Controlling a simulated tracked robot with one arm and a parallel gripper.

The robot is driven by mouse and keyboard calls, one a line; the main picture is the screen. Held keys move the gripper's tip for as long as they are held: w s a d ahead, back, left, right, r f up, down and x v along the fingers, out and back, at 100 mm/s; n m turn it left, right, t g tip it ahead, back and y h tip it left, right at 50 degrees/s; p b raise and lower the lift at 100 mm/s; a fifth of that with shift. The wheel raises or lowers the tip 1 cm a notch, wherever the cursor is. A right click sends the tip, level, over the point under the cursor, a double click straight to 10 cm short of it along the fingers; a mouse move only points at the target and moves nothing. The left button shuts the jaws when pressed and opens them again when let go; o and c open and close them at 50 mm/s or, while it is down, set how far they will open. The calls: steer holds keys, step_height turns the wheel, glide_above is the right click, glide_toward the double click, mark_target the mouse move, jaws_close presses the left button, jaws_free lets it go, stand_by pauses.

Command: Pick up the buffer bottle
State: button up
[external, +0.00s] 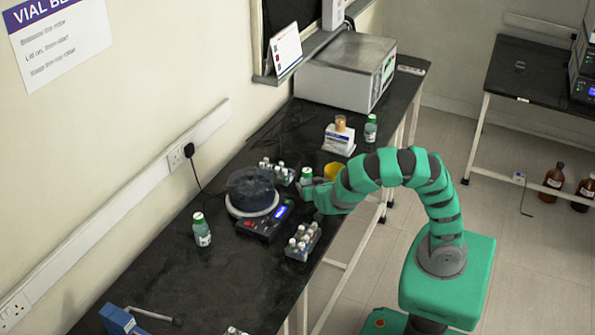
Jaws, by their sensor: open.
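Several small clear bottles with green caps stand on the black bench, and their labels are too small to read, so I cannot tell which is the buffer bottle. One bottle (202,232) stands upright at the front left, apart from my arm. Another bottle (370,130) stands upright near the grey instrument. A third bottle (307,173) is right at my gripper (301,186), partly hidden by it. My gripper is open and reaches over the bench from the right; I cannot tell whether its fingers are around this bottle or beside it.
A round dark device (252,190) with a control panel stands left of my gripper. Vial racks stand behind it (268,168) and in front (303,243). The bench's front left is mostly clear.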

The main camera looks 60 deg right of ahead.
mark_target(306, 182)
steer(key=shift+b+x, duration=0.3)
steer(key=shift+x, duration=0.8)
steer(key=w+d+f, duration=0.1)
steer(key=w+d+f+b, duration=0.1)
steer(key=shift+w+d+f, duration=0.15)
steer(key=shift+w+f, duration=0.1)
steer(key=shift+f, duration=0.1)
steer(key=shift+w+d+f, duration=0.15)
steer(key=shift+w+d, duration=0.1)
steer(key=shift+d, duration=0.1)
